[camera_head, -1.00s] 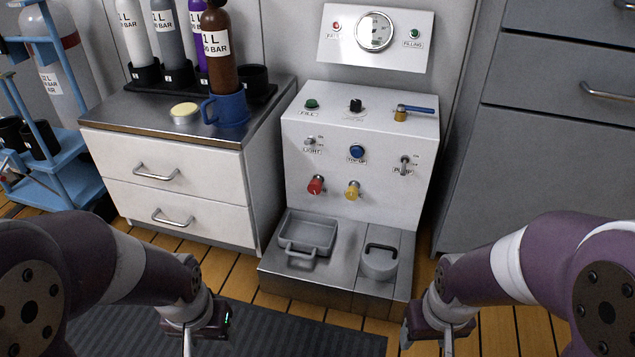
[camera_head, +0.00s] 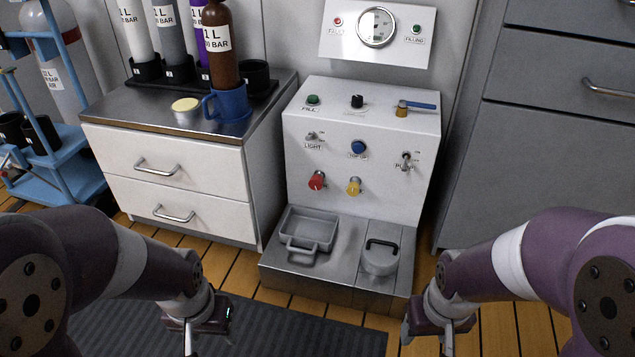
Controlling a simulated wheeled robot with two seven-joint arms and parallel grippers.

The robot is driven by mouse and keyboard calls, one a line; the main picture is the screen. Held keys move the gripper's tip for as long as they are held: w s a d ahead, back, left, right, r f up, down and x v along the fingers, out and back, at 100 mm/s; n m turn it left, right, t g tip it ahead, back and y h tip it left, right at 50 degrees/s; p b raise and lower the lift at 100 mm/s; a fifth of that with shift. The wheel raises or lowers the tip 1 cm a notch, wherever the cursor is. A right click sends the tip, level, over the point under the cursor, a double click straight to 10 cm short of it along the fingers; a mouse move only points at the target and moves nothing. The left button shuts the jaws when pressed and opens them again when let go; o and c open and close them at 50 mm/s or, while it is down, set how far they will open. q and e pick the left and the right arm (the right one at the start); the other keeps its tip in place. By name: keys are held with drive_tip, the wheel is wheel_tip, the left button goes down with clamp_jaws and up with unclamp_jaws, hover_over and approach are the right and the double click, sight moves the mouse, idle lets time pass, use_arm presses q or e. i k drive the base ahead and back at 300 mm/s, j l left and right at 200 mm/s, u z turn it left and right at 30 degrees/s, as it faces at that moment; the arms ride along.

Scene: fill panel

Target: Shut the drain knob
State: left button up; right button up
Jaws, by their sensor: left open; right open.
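The white fill panel (camera_head: 390,125) stands ahead of me. Low on its front are a red knob (camera_head: 317,180) on the left and a yellow knob (camera_head: 354,187) to its right; any labels on these two are too small to read, so I cannot tell which is the drain knob. My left gripper (camera_head: 208,345) is at the bottom, left of the panel's base, open and empty. My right gripper (camera_head: 428,345) is at the bottom, right of the base, open and empty. Both are well apart from the knobs, and their fingertips are partly cut off by the frame edge.
Below the knobs, a steel base (camera_head: 335,275) holds a grey tray (camera_head: 310,229) and a lidded pot (camera_head: 379,258). A blue-handled valve (camera_head: 417,106) is on the panel top. Grey cabinets (camera_head: 560,140) stand right.

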sight(316, 184)
drive_tip(key=i+z, duration=0.3)
drive_tip(key=z, duration=0.2)
drive_tip(key=i+j+z, duration=0.1)
drive_tip(key=i+z, duration=0.2)
drive_tip(key=z, duration=0.15)
